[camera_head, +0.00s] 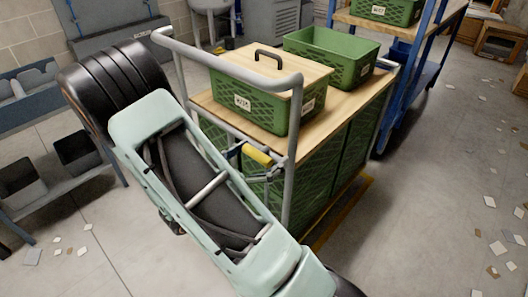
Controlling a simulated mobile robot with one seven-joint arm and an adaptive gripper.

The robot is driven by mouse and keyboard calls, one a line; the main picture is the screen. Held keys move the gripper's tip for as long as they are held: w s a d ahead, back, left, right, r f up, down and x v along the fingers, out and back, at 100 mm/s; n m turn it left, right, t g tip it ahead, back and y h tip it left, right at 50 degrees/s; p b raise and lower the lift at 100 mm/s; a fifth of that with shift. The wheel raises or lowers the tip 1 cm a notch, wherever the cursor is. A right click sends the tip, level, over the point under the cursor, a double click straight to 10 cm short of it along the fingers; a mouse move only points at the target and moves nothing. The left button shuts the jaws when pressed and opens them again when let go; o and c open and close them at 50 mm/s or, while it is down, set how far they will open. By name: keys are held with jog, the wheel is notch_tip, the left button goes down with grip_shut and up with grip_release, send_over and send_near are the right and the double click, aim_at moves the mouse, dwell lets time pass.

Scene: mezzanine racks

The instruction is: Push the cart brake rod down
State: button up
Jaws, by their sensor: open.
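The cart (345,92) stands in the middle of the view, with a wooden top and a grey tubular push handle (235,66) at its near end. A short rod with a yellow grip (257,154), which looks like the brake rod, sits below the handle on the cart's near end. It slants slightly down to the right, with metal linkage beside it. My arm crosses in front of the cart's left side and hides part of that end. My gripper is not in view, so its place relative to the rod cannot be told.
A lidded green crate (262,108) and an open green crate (335,62) sit on the cart. A blue rack (398,78) stands behind it to the right. A low bench with dark bins (77,153) is at left. Paper scraps litter the otherwise open floor at right.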

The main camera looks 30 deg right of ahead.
jog(key=v, duration=1.2)
